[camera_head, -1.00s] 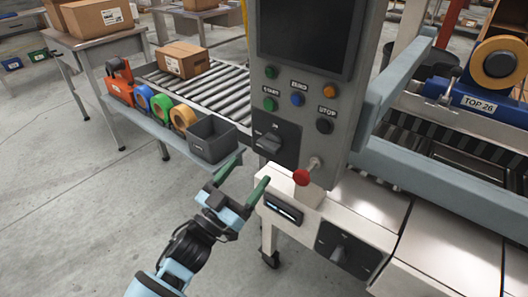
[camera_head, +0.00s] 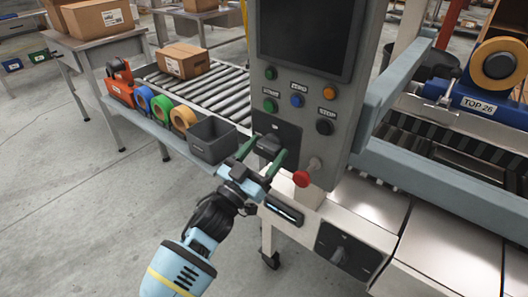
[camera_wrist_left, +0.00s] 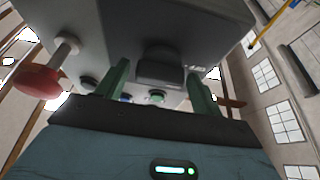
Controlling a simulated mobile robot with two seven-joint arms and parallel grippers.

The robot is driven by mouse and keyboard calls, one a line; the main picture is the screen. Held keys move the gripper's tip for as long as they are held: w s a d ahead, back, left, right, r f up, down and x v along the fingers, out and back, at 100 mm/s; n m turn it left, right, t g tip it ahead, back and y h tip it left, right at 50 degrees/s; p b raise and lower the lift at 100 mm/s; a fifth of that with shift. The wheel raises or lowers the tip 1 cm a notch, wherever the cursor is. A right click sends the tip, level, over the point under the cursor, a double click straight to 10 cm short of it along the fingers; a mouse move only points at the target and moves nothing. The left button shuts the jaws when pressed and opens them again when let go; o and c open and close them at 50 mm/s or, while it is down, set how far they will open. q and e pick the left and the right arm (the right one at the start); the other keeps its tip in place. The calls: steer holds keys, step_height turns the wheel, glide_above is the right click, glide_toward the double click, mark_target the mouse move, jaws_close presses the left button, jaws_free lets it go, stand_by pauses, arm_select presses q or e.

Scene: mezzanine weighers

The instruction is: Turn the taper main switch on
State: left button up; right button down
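A dark rotary switch knob (camera_head: 268,145) sits on a black plate low on the grey control panel (camera_head: 334,110), under the green button. In the wrist view the knob (camera_wrist_left: 160,70) shows as a dark block between the fingers. A second dark knob (camera_head: 340,255) is on the white machine body below; I cannot read which one is labelled the taper main switch. My left gripper (camera_head: 263,154) is open, its green fingers one on each side of the panel knob; whether they touch it I cannot tell. My right gripper is out of view.
A red mushroom button (camera_head: 302,179) juts out right of the fingers. A grey bin (camera_head: 213,140) and tape rolls (camera_head: 183,118) stand on the shelf to the left. A roller conveyor (camera_head: 215,90) lies behind. The floor at left is clear.

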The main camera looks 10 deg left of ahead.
arm_select(q)
steer(key=c, duration=0.7)
steer(key=shift+c, duration=0.2)
